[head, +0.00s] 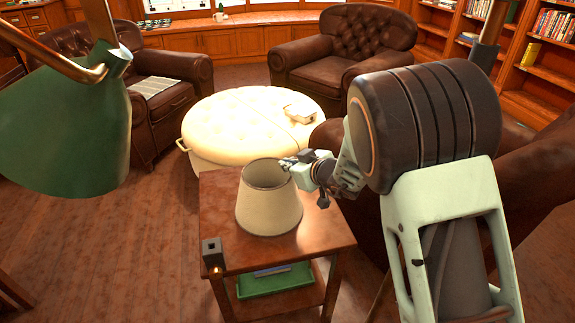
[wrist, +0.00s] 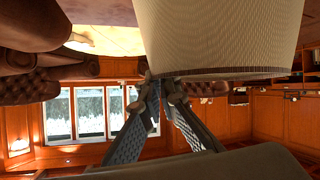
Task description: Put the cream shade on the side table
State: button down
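The cream shade (head: 268,205), a tapered lampshade with its narrower open end up, is over the middle of the side table (head: 325,236) top in the head view. It looks upright and at or very near the tabletop; I cannot tell for sure whether it touches. My gripper (head: 300,164) is at the shade's upper right rim. In the wrist view the shade (wrist: 220,35) fills the upper right, and the fingers of my gripper (wrist: 162,88) converge with their tips at its rim, apparently pinching it. The shade hides part of the tabletop.
A small dark block (head: 212,251) stands at the table's front left corner. A green tray (head: 275,281) lies on the lower shelf. A round cream ottoman (head: 235,115) is behind the table, with leather armchairs (head: 335,50) around. A green lamp (head: 65,125) hangs near at left.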

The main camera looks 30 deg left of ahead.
jog(key=shift+f+b, duration=0.1)
jog(key=shift+b, duration=0.3)
jog(key=c, duration=2.2)
grip_release()
jog(key=shift+o, duration=0.2)
jog(key=shift+r+p, duration=0.2)
jog(key=shift+p, duration=0.15)
jog(key=shift+s+d+r, duration=0.1)
jog(key=shift+d+r, duration=0.05)
jog(key=v, duration=1.1)
jog(key=shift+s+d, duration=0.2)
jog(key=shift+d, duration=0.05)
jog(key=shift+r+p, duration=0.1)
jog(key=shift+p, duration=0.2)
